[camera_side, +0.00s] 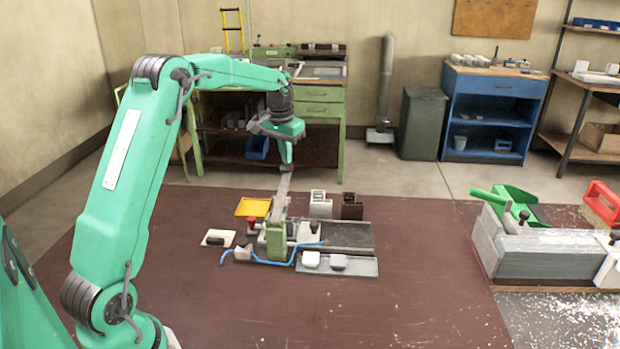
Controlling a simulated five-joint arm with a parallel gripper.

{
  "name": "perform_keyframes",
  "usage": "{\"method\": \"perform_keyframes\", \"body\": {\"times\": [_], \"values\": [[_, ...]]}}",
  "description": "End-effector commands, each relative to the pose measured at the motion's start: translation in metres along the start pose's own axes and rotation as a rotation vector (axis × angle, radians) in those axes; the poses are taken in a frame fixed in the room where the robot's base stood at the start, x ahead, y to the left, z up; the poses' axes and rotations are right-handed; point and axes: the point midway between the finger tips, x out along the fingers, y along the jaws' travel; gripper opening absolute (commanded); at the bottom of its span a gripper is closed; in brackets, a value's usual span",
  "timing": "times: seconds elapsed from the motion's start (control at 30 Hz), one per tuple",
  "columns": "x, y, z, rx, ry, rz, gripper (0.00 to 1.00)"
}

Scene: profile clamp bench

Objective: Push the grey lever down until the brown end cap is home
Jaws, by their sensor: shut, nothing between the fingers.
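The grey lever (281,198) stands steeply up from a small green clamp block (276,240) on the bench top, leaning slightly right at its top. My gripper (287,166) is shut and empty, pointing down at the lever's upper end. Its tip overlaps the lever top in this view; I cannot tell whether they touch. A dark brown block (352,207), which looks like the brown end cap, stands behind the grey fixture plate (345,234), right of a pale grey block (320,205). I cannot tell whether the brown block touches the pale one.
A red knob (251,222), a blue hose (265,262) and dark knobs crowd the clamp. A yellow tray (253,207) lies behind left. A grey tray (337,265) with two pale pieces is in front. A larger machine (545,255) stands right. The front bench top is clear.

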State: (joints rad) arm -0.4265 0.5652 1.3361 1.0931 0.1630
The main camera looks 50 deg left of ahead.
Motion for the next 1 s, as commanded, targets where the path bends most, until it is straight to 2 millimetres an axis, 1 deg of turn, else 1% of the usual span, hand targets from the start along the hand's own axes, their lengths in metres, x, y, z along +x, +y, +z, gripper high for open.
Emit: {"method": "perform_keyframes", "body": {"times": [0.7, 1.0], "values": [[-0.035, -0.001, -0.005, 0.0, 0.002, 0.0, 0.0], [-0.038, -0.001, -0.005, 0.0, 0.001, 0.0, 0.0]]}}
